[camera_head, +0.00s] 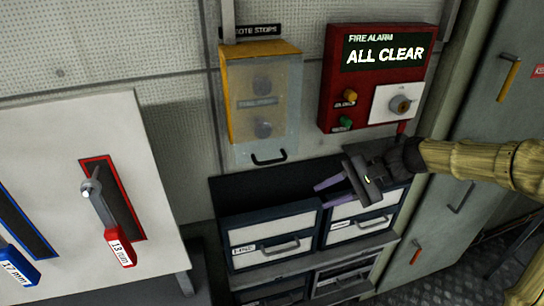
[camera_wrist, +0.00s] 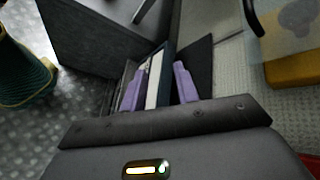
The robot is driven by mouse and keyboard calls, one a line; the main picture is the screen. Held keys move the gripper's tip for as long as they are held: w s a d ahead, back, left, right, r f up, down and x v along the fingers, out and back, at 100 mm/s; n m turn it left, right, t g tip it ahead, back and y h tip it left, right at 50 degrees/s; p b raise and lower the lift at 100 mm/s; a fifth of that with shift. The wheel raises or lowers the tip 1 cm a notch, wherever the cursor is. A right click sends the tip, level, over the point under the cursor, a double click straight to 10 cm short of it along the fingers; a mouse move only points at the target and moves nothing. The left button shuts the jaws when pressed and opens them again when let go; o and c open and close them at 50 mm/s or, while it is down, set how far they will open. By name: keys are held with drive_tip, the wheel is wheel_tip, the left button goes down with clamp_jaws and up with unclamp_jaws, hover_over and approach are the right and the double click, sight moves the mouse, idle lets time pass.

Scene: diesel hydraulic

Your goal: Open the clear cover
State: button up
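The clear cover (camera_head: 284,100) hangs down over the front of a yellow box (camera_head: 236,105) and looks closed. Two dark round buttons show through it. A black handle (camera_head: 269,158) is at its lower edge. My gripper (camera_head: 322,195) is below and to the right of the handle, apart from it, pointing left. Its two purple fingers are spread with nothing between them. In the wrist view, my gripper (camera_wrist: 158,80) is open, and part of the clear cover (camera_wrist: 280,38) and the black handle (camera_wrist: 254,17) show at the upper right.
A red fire alarm box (camera_head: 340,85) is on the wall right of the cover. Drawers (camera_head: 270,232) stand below my gripper. A white panel (camera_head: 60,150) with red and blue tagged levers is at the left. Grey cabinets (camera_head: 500,120) are at the right.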

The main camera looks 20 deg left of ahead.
sight(279, 160)
drive_tip(key=w+d+r+y, duration=0.2)
drive_tip(key=d+r+y, duration=0.1)
drive_tip(key=r, duration=0.8)
drive_tip(key=shift+w+y+p, duration=0.3)
drive_tip(key=shift+w+y, duration=0.05)
drive_tip(key=shift+y, duration=0.15)
drive_tip(key=p+x, duration=0.4)
drive_tip(key=x, duration=1.3)
drive_tip(key=shift+s+a+f, duration=0.1)
drive_tip(key=shift+s+a, duration=0.05)
drive_tip(key=shift+s, duration=0.1)
clamp_jaws()
